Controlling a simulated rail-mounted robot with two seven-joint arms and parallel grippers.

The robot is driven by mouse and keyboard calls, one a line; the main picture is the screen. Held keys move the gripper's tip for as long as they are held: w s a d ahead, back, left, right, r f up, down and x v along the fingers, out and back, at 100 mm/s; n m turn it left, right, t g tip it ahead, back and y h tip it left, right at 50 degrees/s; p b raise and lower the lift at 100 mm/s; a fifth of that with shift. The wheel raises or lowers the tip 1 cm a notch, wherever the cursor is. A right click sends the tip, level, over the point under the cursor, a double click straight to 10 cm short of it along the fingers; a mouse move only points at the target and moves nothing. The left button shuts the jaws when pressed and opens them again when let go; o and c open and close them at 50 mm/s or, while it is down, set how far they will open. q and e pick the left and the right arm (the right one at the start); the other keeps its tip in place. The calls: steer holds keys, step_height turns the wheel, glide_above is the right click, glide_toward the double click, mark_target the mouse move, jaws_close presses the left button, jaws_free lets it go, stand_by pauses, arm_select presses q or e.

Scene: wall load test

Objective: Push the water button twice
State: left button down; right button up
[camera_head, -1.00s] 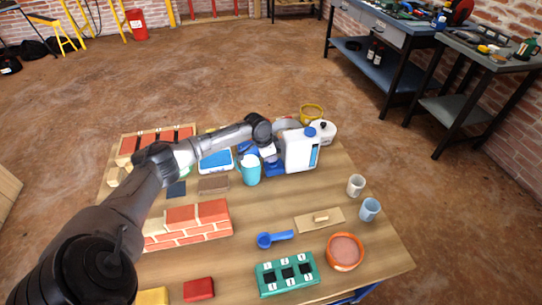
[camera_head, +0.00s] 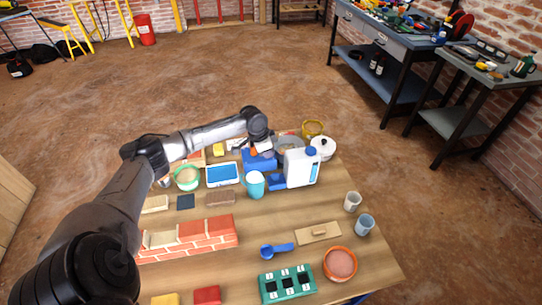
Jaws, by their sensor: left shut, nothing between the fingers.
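A blue device (camera_head: 262,163) stands at the back of the wooden table, beside a white jug (camera_head: 301,168) with a blue cap. A small red-orange spot shows on the device, but I cannot tell whether it is the water button. A teal cup (camera_head: 254,187) with white contents stands in front of the device. My left arm reaches in from the left, and my left gripper (camera_head: 267,148) points down over the device. It is shut and empty. Its fingertips are small and partly hidden, so contact with the device is unclear. My right gripper is not in view.
A blue-screened tablet (camera_head: 222,174) and a green-rimmed bowl (camera_head: 187,178) stand left of the cup. A low brick wall (camera_head: 200,240) is nearer. A blue scoop (camera_head: 276,250), a teal numbered tray (camera_head: 287,283) and an orange bowl (camera_head: 340,264) lie at the front right.

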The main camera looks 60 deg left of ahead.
arm_select(q)
steer(key=shift+s+r, duration=0.15)
steer(key=shift+r, duration=0.45)
stand_by(2.1)
